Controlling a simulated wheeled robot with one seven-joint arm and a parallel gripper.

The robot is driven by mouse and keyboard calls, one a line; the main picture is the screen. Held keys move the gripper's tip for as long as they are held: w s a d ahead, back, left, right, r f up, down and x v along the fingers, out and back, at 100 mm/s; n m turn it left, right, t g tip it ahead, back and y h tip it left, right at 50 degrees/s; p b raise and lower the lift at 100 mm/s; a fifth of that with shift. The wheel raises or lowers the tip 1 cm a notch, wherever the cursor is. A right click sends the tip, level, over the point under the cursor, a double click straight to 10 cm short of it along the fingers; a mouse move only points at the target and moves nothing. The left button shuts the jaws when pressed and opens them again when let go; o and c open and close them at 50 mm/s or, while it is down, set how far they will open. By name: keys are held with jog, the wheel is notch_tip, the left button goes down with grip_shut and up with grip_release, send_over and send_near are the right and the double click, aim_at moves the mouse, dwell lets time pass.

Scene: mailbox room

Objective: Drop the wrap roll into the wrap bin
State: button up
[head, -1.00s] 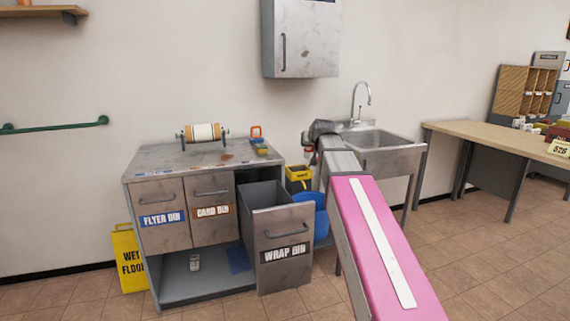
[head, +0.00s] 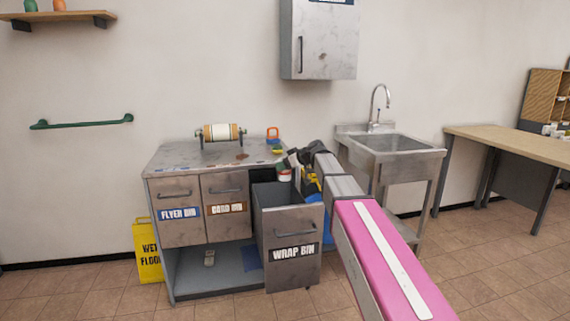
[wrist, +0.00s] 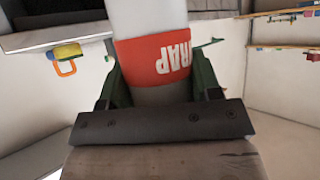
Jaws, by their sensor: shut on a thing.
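The wrap roll (wrist: 155,60) is a white cylinder with a red band reading "WRAP", between my gripper's fingers in the wrist view. My gripper (wrist: 152,88) is shut on it. In the head view my gripper (head: 291,163) and the roll (head: 285,175) show small, above the back part of the open wrap bin. The wrap bin (head: 292,247) is a grey pull-out drawer with a "WRAP BIN" label, pulled out from the cabinet. Its inside is only partly seen.
The flyer bin (head: 180,228) and card bin (head: 226,207) are shut beside it. A roll on a stand (head: 221,132) and a padlock-like item (head: 273,136) sit on the cabinet top (head: 185,157). A sink (head: 391,148) stands to the right, a wet floor sign (head: 148,252) left.

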aim_at(285, 175)
jog(key=shift+f, duration=2.5)
jog(key=o, duration=1)
jog(key=v, duration=1.1)
